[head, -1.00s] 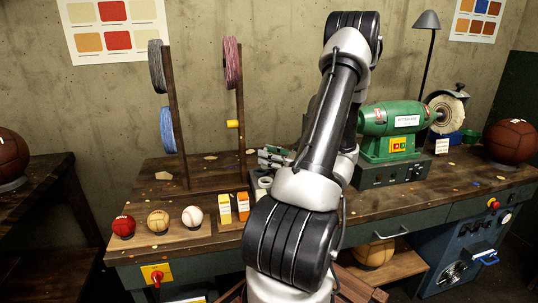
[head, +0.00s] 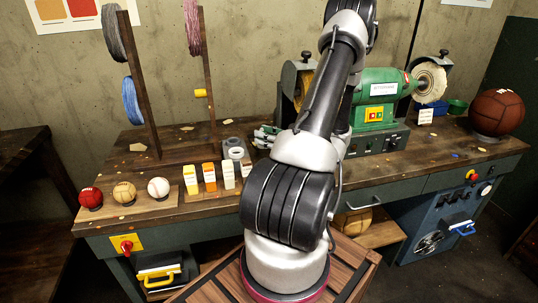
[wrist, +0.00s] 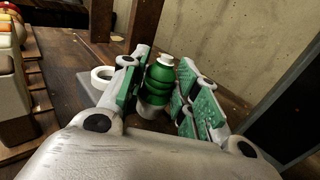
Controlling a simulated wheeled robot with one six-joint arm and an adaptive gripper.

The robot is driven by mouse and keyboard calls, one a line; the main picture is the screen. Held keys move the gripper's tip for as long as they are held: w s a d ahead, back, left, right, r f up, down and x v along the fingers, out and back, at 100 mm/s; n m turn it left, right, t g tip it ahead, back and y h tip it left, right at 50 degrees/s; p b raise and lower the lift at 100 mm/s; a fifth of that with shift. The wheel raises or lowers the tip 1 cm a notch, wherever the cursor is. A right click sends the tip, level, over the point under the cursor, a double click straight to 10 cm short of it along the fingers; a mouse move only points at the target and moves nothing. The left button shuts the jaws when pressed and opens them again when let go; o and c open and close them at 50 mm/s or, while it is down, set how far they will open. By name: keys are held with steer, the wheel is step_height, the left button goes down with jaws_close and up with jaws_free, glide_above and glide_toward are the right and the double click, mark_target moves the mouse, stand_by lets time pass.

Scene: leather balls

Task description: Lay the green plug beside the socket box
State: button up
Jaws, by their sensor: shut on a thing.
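The green plug (wrist: 160,86) is a ribbed, rounded body with a white end at the top and a grey part below, partly hidden by my gripper. My gripper (wrist: 158,92), with green finger pads, is shut on the plug in the wrist view. In the head view my gripper (head: 266,136) shows over the bench behind my arm, and the plug cannot be made out. A grey box with pale rings, which looks like the socket box (head: 237,150), stands just left of my gripper. Part of it shows in the wrist view with a white ring (wrist: 103,75).
Several small orange, yellow and white blocks (head: 209,178) stand in front of the grey box. Wooden spool posts (head: 140,85) rise behind left. A green grinder (head: 376,102) is on the right. Three small balls (head: 124,191) sit at front left. Bare bench (head: 175,143) lies left of the box.

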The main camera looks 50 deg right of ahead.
steer(key=shift+f, duration=3.1)
steer(key=shift+f, duration=0.15)
steer(key=o, duration=0.9)
steer(key=shift+o, duration=0.2)
steer(key=shift+s+d, duration=0.15)
steer(key=shift+s, duration=0.25)
steer(key=v, duration=1.1)
steer(key=shift+s, duration=0.15)
